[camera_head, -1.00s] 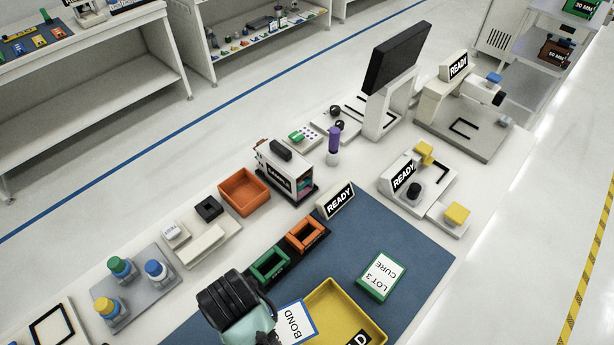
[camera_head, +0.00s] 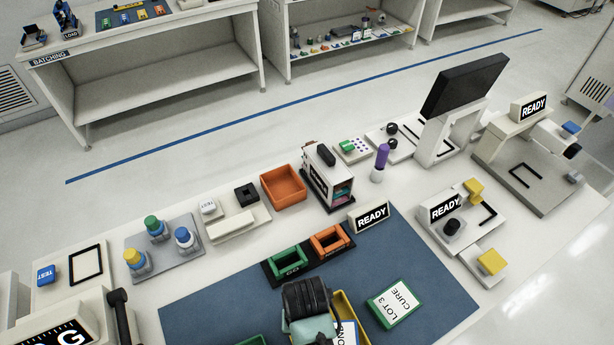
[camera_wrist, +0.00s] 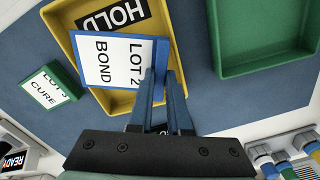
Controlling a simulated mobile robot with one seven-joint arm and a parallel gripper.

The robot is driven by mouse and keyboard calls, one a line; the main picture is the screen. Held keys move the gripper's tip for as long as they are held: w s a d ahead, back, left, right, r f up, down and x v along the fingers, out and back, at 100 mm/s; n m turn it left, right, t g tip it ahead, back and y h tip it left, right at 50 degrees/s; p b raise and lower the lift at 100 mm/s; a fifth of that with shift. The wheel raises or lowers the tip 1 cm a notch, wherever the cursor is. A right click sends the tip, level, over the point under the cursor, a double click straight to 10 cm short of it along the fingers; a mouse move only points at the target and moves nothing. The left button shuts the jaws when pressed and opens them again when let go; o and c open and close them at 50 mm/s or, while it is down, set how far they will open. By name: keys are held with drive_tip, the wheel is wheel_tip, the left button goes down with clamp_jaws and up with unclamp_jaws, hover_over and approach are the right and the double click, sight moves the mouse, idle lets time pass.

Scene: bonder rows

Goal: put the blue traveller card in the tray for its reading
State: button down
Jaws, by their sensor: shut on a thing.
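My gripper (camera_wrist: 162,80) is shut on the blue-edged traveller card (camera_wrist: 112,62), which reads LOT 2 BOND. In the head view the card (camera_head: 348,336) is mostly hidden by my gripper (camera_head: 310,310) and the frame edge. The card overlaps the yellow tray (camera_wrist: 176,45) marked HOLD; I cannot tell how high above it the card is. The yellow tray also shows in the head view (camera_head: 363,326), partly covered. A green tray (camera_wrist: 262,70) lies apart to the right in the wrist view; only its rim (camera_head: 252,341) shows in the head view.
A green LOT 3 CURE card (camera_head: 395,303) lies on the blue mat (camera_head: 215,300) beside the yellow tray. Small green (camera_head: 287,262) and orange (camera_head: 331,241) bins and a READY sign (camera_head: 371,215) stand behind. A display (camera_head: 60,336) ending in G is cut off lower left.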

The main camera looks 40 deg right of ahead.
drive_tip(key=shift+f, duration=1.95)
drive_tip(key=shift+f, duration=0.15)
drive_tip(key=c, duration=1.1)
unclamp_jaws()
drive_tip(key=shift+c, duration=0.2)
wheel_tip(320, 180, up, 12)
drive_tip(key=shift+r, duration=0.2)
